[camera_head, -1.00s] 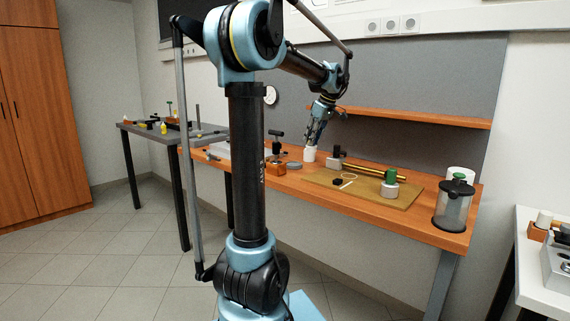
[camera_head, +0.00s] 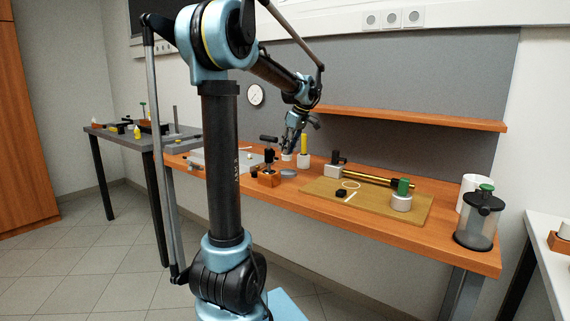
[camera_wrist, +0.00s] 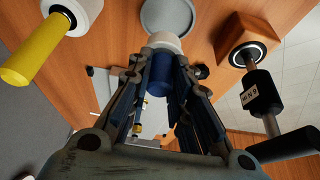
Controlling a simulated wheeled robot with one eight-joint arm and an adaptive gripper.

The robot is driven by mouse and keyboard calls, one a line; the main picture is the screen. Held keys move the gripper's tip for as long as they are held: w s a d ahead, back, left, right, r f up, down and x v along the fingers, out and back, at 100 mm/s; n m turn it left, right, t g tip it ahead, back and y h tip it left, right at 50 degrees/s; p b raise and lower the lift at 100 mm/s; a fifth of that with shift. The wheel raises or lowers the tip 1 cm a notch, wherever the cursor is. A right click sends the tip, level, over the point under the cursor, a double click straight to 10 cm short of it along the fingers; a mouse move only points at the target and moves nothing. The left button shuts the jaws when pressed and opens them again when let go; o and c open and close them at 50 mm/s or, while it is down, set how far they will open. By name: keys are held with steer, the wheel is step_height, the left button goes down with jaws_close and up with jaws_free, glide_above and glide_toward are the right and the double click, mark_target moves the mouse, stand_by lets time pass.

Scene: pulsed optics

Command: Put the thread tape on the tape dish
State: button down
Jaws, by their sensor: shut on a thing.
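My gripper (camera_head: 289,149) is low over the orange bench in the head view. In the wrist view my gripper (camera_wrist: 161,72) is shut on a short cylinder, white at one end and blue at the other, which I take to be the thread tape (camera_wrist: 164,41). Its white end also shows below the fingers in the head view (camera_head: 287,156). The tape dish, a flat grey disc (camera_wrist: 168,14), lies just beyond the tape in the wrist view; in the head view the dish (camera_head: 288,173) is in front of the gripper. The tape's height above the bench is unclear.
A yellow rod in a white base (camera_head: 304,148) stands close right of the gripper. A black-handled tool on an orange block (camera_head: 268,178) stands left of the dish. A brass tube (camera_head: 375,176) and a tan board (camera_head: 375,208) are to the right.

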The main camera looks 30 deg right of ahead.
mark_target(290, 154)
steer(key=shift+s+f, duration=0.1)
steer(key=shift+f, duration=2.7)
steer(key=c, duration=1.4)
jaws_free()
steer(key=shift+c, duration=0.2)
steer(key=v, duration=1.2)
